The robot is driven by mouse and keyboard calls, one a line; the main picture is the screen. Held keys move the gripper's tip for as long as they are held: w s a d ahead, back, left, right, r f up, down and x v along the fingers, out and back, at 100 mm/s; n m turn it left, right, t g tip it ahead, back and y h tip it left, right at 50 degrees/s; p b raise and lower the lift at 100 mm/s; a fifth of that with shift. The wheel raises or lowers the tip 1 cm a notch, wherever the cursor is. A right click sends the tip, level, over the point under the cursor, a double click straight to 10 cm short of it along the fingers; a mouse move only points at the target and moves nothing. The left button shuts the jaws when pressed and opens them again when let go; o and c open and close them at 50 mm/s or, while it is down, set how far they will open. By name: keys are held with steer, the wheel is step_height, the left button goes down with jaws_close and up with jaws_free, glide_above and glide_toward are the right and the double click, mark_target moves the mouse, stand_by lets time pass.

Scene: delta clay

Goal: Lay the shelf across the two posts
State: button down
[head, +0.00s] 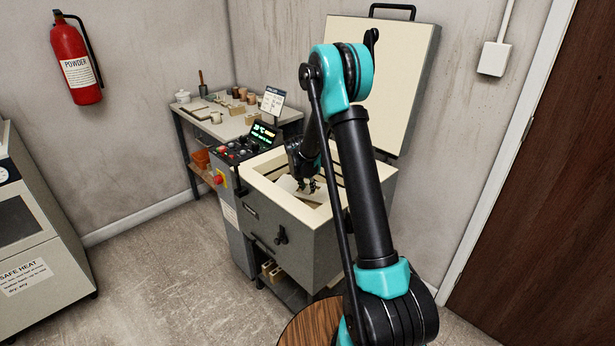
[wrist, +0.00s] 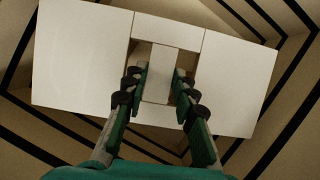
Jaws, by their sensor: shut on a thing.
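The shelf (wrist: 80,60) is a pale, flat rectangular board with two slots and a narrow bar between them, near its middle. In the wrist view my gripper (wrist: 160,78) has a finger in each slot and is shut on that bar. In the head view my gripper (head: 308,186) is down inside the open kiln, with part of the shelf (head: 288,186) showing beside it. The shelf lies at an angle to the kiln walls in the wrist view. I cannot make out the two posts; the shelf or the kiln wall may hide them. Whether the shelf touches anything below is unclear.
The kiln (head: 270,228) has pale walls with dark grooves around the shelf; its lid (head: 380,75) stands open behind. A control panel (head: 250,145) adjoins it on the left. A worktable (head: 235,125) with pots stands farther back. The floor (head: 160,275) at left is clear.

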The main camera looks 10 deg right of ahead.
steer(key=shift+f, duration=3.45)
steer(key=shift+f, duration=0.4)
steer(key=c, duration=1.2)
jaws_free()
steer(key=v, duration=1.3)
steer(key=shift+w+d, duration=0.1)
steer(key=shift+d, duration=0.05)
